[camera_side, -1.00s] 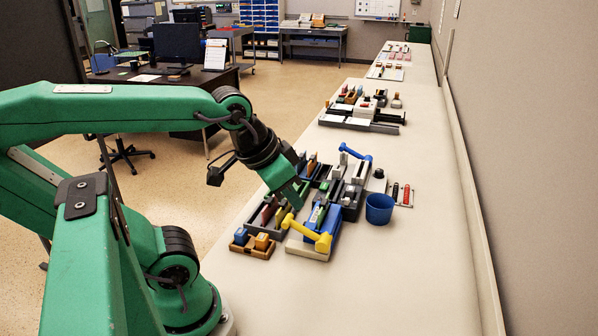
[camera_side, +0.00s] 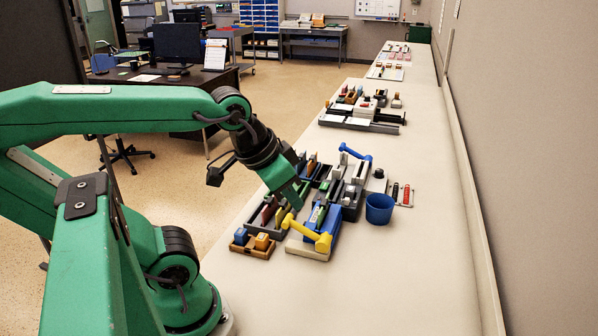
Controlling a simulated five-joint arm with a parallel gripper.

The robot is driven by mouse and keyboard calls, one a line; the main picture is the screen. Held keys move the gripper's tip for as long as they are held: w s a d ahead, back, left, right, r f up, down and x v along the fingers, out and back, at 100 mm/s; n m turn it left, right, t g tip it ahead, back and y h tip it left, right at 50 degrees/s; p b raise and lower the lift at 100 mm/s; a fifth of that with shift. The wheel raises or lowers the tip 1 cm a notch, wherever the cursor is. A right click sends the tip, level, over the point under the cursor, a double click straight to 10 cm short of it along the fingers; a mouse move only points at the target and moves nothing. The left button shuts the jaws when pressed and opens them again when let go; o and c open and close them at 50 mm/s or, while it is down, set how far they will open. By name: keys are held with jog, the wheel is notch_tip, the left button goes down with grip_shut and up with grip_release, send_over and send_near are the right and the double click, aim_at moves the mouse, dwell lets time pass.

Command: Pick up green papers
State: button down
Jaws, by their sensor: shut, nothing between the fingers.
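My gripper (camera_side: 295,203) points down over the dark divided organizer (camera_side: 256,226) on the long pale counter. Its fingers are shut with nothing seen between them. Small upright slips stand in the organizer, reddish ones (camera_side: 267,213) left of the fingertips. A thin green slip (camera_side: 324,186) shows just right of my gripper, farther back. Whether it is the green papers I cannot tell at this size. My gripper hides part of the organizer's middle, and I cannot tell whether the fingertips touch anything.
A blue device with a yellow handle (camera_side: 312,233) stands close right of my gripper, and a wooden holder with small blocks (camera_side: 262,253) in front. A blue-handled device (camera_side: 355,152) is behind. A blue cup (camera_side: 379,209) stands right. The counter's near part is clear.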

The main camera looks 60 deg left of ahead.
dwell(0.4)
jog(key=c, duration=1.3)
grip_release()
jog(key=n+g, duration=0.5)
jog(key=n, duration=0.4)
send_over(323, 202)
jog(key=f, duration=0.9)
jog(key=shift+d, duration=0.3)
jog(key=shift+a+f+g, duration=0.25)
jog(key=shift+f+g, duration=0.05)
jog(key=shift+f, duration=0.1)
jog(key=shift+f, duration=1.2)
